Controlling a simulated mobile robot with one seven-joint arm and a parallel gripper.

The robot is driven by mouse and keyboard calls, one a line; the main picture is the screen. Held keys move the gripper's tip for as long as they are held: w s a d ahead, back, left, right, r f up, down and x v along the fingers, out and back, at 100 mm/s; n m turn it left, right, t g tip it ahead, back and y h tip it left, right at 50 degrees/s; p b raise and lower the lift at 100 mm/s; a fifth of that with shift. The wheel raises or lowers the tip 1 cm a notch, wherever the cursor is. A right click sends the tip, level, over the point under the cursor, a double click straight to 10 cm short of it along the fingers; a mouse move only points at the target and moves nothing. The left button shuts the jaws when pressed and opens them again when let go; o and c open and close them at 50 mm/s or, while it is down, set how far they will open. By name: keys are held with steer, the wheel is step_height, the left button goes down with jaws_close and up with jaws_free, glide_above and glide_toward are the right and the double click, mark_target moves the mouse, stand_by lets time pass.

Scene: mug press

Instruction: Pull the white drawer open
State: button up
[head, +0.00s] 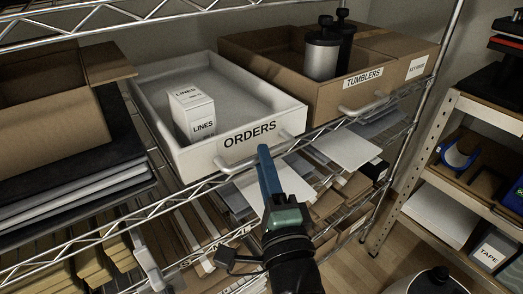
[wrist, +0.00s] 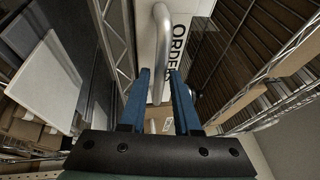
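The white drawer (head: 222,148), marked ORDERS, sits on the wire shelf with its front near the shelf's edge. It holds a small white box (head: 192,115) marked LINES. Its pale bar handle (head: 284,146) is partly hidden behind my gripper (head: 264,151) in the head view. In the wrist view, the curved grey handle (wrist: 161,40) runs down between the two blue fingers of my gripper (wrist: 158,72). The fingers are apart, one on each side of the handle, with gaps visible; I cannot see firm contact.
A brown TUMBLERS drawer (head: 360,79) with its own handle stands right of the white drawer. An open cardboard box (head: 50,110) on dark folders is at left. The wire shelf's rail (head: 160,201) runs below the drawers, above a packed lower shelf. A second rack (head: 440,110) stands at right.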

steer(key=shift+x, duration=1.15)
jaws_close()
stand_by(0.6)
